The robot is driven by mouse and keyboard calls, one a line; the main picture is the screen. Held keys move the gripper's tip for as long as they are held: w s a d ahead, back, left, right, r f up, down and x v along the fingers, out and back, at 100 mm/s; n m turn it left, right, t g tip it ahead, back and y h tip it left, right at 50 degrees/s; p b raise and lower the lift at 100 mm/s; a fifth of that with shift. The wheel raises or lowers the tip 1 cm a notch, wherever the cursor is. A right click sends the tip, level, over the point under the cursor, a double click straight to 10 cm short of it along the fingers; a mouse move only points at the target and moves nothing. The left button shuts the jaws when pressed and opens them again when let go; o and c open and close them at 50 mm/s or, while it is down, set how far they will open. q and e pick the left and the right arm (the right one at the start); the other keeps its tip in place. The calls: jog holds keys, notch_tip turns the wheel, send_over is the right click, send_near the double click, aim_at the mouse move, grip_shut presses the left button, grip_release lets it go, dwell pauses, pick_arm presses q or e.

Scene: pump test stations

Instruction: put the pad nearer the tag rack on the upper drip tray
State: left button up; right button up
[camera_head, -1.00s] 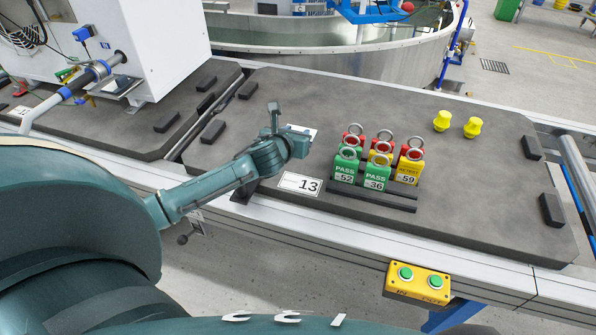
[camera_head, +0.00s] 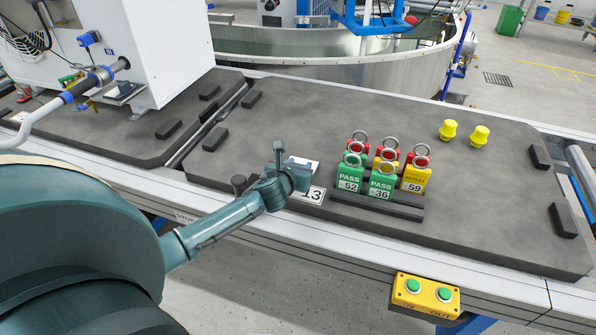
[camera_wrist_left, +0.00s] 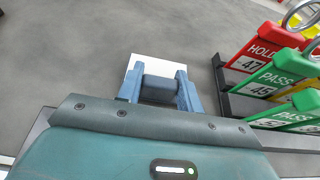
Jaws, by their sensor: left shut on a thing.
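My left gripper (camera_head: 298,174) is shut on a flat white pad (camera_head: 310,163), held over the dark mat left of the tag rack. In the left wrist view the white pad (camera_wrist_left: 150,62) shows beyond and between the blue fingers (camera_wrist_left: 158,84). The tag rack (camera_head: 376,207) is a dark stand with several green, yellow and red tags, right of the gripper. No second pad is clearly visible. I cannot make out for sure which part is the upper drip tray. My right gripper is not in view.
A white number card "13" (camera_head: 314,196) lies partly hidden under my gripper. Two yellow knobs (camera_head: 449,130) stand behind the rack. Dark blocks (camera_head: 215,139) line the mat's edges. A white machine (camera_head: 160,45) stands at left.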

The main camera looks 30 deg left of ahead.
pick_arm(q)
jog(key=shift+f, duration=0.35)
jog(key=shift+f, duration=0.1)
jog(key=o, duration=1)
jog(key=shift+c, duration=0.2)
jog(key=shift+f, duration=0.1)
